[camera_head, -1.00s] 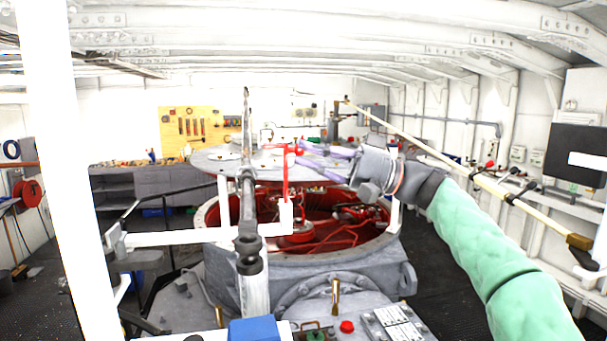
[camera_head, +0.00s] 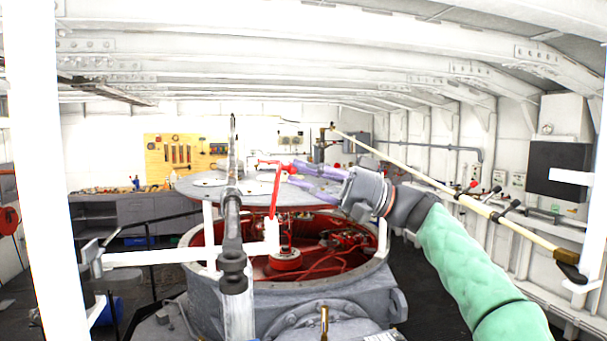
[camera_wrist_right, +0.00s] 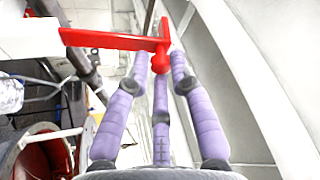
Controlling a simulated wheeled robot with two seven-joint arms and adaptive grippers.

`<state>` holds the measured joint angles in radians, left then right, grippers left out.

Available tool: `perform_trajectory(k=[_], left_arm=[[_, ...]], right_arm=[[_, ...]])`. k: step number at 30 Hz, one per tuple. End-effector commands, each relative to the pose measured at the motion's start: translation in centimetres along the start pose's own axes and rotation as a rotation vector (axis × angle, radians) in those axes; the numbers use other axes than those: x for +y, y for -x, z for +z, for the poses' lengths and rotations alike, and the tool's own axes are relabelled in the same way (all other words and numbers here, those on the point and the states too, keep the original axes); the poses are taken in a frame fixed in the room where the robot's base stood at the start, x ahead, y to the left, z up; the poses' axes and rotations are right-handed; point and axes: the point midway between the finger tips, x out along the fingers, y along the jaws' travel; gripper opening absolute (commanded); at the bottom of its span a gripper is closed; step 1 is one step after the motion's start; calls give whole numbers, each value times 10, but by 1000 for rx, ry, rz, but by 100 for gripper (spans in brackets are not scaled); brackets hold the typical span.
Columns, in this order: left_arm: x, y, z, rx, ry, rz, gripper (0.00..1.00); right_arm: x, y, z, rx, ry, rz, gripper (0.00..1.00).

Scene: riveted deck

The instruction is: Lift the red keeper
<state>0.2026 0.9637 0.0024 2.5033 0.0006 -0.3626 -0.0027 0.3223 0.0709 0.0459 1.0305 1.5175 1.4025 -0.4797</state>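The red keeper (camera_head: 276,190) is a thin red bar with a short crosspiece at its top. It stands slightly tilted in front of the round grey lid, its lower end at a white block. My right gripper (camera_head: 291,174) has purple fingers and is at the keeper's upper right end. In the right wrist view, the keeper's flat red bar (camera_wrist_right: 110,40) runs left from a red knob between the fingertips of my right gripper (camera_wrist_right: 161,58). The fingers lie close on both sides of the knob; whether they press on it is unclear. My left gripper is not in view.
The round grey lid (camera_head: 205,186) sits above an open hatch (camera_head: 205,268) with red machinery inside. A dark upright post (camera_head: 232,220) and a white horizontal bar (camera_head: 150,257) stand left of the keeper. A long pale pole (camera_head: 430,178) slants behind my right arm.

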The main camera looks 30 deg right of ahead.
Motion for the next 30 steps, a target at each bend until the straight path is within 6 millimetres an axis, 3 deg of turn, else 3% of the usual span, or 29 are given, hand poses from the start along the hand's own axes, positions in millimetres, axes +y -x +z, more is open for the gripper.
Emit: perform_trajectory(k=[2, 15, 30], left_arm=[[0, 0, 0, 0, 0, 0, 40], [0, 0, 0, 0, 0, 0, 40], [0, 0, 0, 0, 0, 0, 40]], right_arm=[[2, 0, 0, -1, -3, 2, 45], [2, 6, 0, -1, -3, 1, 45], [3, 92, 0, 2, -3, 4, 45]])
